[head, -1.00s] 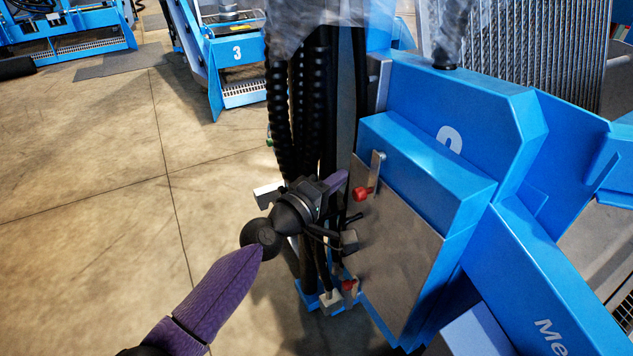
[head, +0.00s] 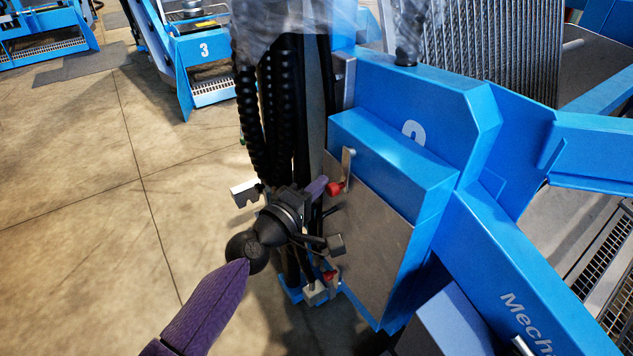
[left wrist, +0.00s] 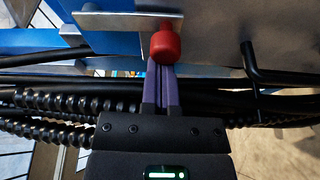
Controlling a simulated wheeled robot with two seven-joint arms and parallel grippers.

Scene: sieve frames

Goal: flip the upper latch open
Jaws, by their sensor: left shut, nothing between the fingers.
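The upper latch (head: 346,170) is a thin metal bar with a red knob (head: 334,188) at its lower end, on the edge of the blue machine. The bar stands nearly upright in the head view. My left gripper (head: 318,187) has purple fingers, shut and empty, with the tips just left of the red knob. In the left wrist view the shut fingers (left wrist: 160,75) point at the red knob (left wrist: 165,42) and overlap its lower edge; I cannot tell whether they touch. The lower latch's red knob (head: 329,275) shows below my gripper. My right gripper is not in view.
Black corrugated hoses (head: 285,110) hang close behind my left gripper. A grey metal panel (head: 368,235) covers the machine's side to the right. Open concrete floor (head: 90,220) lies to the left. Another blue machine marked 3 (head: 204,70) stands at the back.

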